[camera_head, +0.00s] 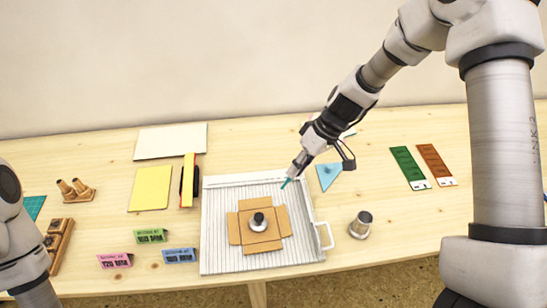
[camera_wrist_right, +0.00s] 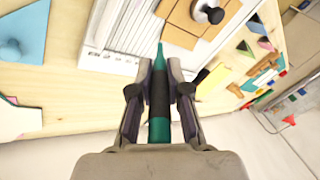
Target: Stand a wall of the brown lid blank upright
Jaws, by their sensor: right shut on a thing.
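The brown lid blank (camera_head: 244,236) lies on the white ribbed tray (camera_head: 219,259), with flaps spread on its sides that look flat. A dark-knobbed round weight (camera_head: 259,222) stands on its middle. The blank shows in part at the top of the right wrist view (camera_wrist_right: 181,28), with the weight (camera_wrist_right: 209,11). My right gripper (camera_head: 293,174) is shut on a green pointed tool with a black grip (camera_wrist_right: 160,92). Its tip is over the tray's back edge, apart from the blank. Of my left side only part of the arm shows at the lower left; its gripper is out of frame.
A metal cup (camera_head: 360,225) stands right of the tray, near its handle (camera_head: 326,236). A blue triangle (camera_head: 327,175) lies behind. Green (camera_head: 409,167) and brown (camera_head: 436,164) strips lie at right. Small labelled blocks (camera_head: 150,236) stand left of the tray. A yellow sheet (camera_head: 150,188) lies behind them.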

